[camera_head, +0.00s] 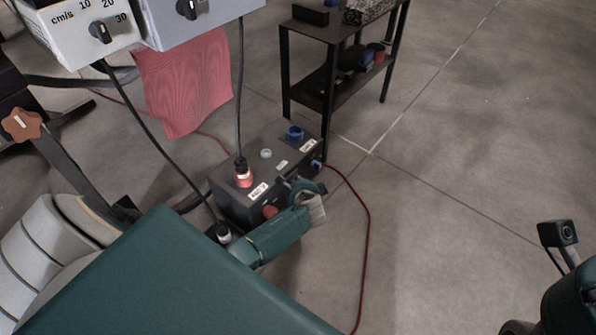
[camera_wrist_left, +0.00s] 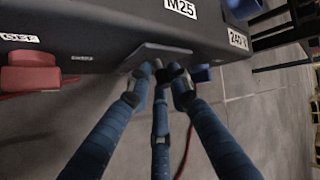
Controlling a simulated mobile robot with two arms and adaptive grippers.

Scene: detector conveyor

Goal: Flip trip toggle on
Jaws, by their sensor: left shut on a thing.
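The dark control box (camera_head: 285,150) stands on the floor and carries several labels and connectors. My left gripper (camera_head: 304,190) is at its near right side. In the left wrist view, the blue fingers of my left gripper (camera_wrist_left: 160,84) are closed together in front of a grey plate (camera_wrist_left: 150,52) on the box face. A small metal toggle lever (camera_wrist_left: 158,65) shows between the fingertips; the fingers hide most of it. I cannot tell its position. Of my right arm, only the lower right part and its wrist camera show in the head view; its gripper is out of sight.
A red connector (camera_wrist_left: 30,74) by an OFF label is left of my fingers, and a blue connector (camera_wrist_left: 200,73) is right. A red cable (camera_head: 367,225) runs along the floor. A black shelf table (camera_head: 309,40) stands behind. The floor at right is clear.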

